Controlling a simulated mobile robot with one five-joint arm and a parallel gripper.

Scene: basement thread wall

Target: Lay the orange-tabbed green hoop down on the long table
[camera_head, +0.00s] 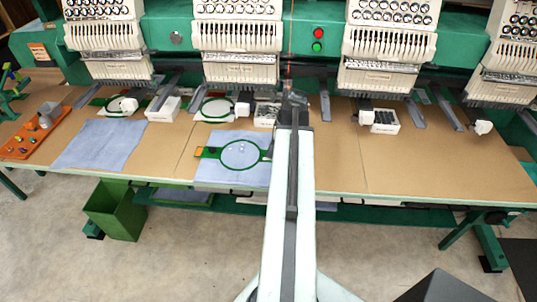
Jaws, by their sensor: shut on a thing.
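The green hoop (223,154) with an orange tab (203,151) at its left end is over a light blue cloth (217,179) at the front of the long table (340,172). The hoop looks flat; I cannot tell whether it touches the cloth or is just above it. My arm comes up from the bottom middle and covers the hoop's right end. My gripper (268,154) is mostly hidden behind my arm; it is shut on the hoop's right end.
Embroidery machine heads (240,45) stand along the table's back. Another blue cloth (100,143) and an orange tray (35,130) with small parts lie on the left. White boxes (163,110) stand further back. The table's right front is clear. A green bin (117,210) stands below.

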